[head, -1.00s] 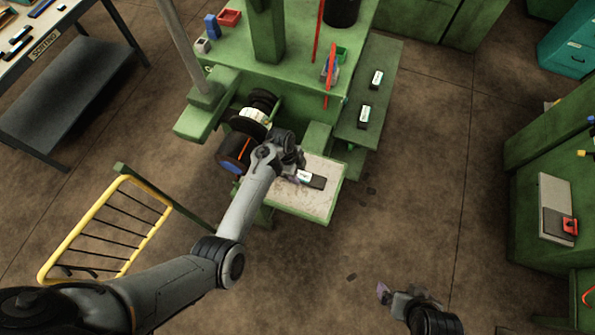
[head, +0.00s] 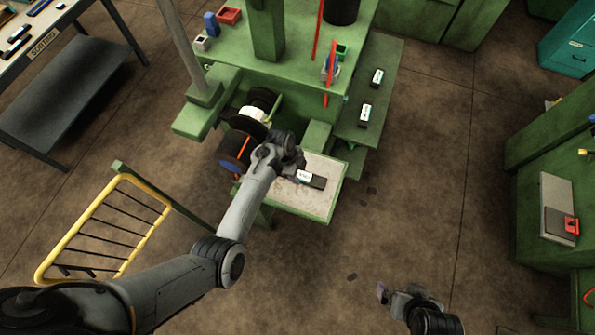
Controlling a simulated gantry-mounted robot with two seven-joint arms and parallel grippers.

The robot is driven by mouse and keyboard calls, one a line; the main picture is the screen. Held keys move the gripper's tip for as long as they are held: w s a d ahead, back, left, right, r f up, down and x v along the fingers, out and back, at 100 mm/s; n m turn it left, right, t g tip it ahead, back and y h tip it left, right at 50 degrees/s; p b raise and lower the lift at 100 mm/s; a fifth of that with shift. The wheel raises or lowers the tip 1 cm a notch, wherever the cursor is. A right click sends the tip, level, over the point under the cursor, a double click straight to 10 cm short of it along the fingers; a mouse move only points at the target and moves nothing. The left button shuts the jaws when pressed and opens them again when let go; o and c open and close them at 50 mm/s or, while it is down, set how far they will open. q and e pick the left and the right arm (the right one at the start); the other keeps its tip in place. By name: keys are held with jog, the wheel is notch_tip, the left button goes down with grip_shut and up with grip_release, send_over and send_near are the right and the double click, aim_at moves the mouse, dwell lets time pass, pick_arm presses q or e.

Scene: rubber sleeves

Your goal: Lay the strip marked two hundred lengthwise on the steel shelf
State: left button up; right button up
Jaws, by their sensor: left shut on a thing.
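A black strip with a white label (head: 317,182) is at the grey-topped plate (head: 312,206) on the front of the green machine. Its print is too small to read. My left gripper (head: 297,172) is shut on the label end of this strip, with its fingers mostly hidden behind the wrist. I cannot tell whether the strip touches the plate. Two similar labelled black strips, an upper one (head: 377,78) and a lower one (head: 365,116), lie on the green side ledge. My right gripper (head: 383,292) is over the floor at the lower right, away from the strips; its finger gap is unclear.
Rollers (head: 240,145) stand just left of the plate. A yellow rail (head: 70,225) stands at the left. The sorting table (head: 92,52) is at the upper left and a green bench (head: 545,190) at the right. Open floor lies between the machine and that bench.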

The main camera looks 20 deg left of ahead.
pick_arm(q)
jog(key=shift+f, duration=0.25)
jog(key=o, duration=1.1)
jog(key=shift+o, duration=0.2)
jog(key=shift+r, duration=0.1)
